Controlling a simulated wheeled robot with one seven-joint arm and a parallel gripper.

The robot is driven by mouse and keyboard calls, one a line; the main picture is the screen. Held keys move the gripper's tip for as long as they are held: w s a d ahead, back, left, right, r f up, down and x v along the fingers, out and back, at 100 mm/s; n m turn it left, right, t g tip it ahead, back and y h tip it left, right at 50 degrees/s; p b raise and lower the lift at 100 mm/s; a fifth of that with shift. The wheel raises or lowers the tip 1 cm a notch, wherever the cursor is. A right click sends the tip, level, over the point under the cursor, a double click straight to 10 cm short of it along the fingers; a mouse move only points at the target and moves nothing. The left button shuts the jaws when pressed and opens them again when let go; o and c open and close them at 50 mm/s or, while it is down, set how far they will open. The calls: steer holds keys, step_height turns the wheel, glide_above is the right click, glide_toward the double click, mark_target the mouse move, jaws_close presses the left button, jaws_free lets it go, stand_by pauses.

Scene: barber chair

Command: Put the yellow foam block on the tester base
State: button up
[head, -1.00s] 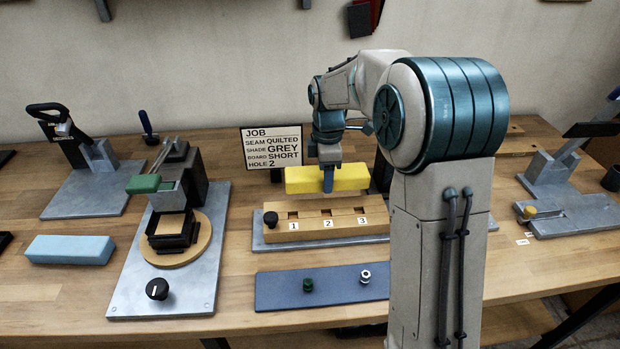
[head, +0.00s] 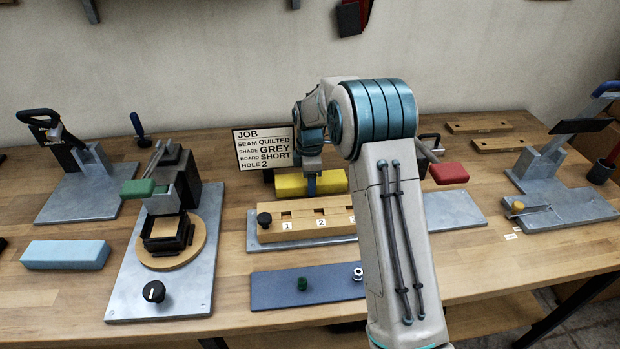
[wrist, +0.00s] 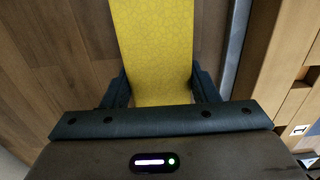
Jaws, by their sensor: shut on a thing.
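The yellow foam block (head: 290,185) is a long block held just behind the numbered wooden board. My gripper (head: 312,182) is shut on it from above. In the wrist view the yellow block (wrist: 155,50) lies between the two fingers. Its clearance over the table is hard to judge. Several devices stand on grey bases, and none is labelled as the tester: one with a dial arm at far left (head: 75,200), one with a green handle (head: 190,290), one at far right (head: 570,210). Another grey base (head: 455,209) is partly behind my arm, near a red handle (head: 449,173).
The wooden board (head: 300,225) with numbered slots and a black knob is in front of the block. A blue-grey tray (head: 325,290) with small pegs is nearer. A light blue block (head: 66,254) lies left. A job sign (head: 264,147) stands behind.

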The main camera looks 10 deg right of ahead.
steer(key=o, duration=1)
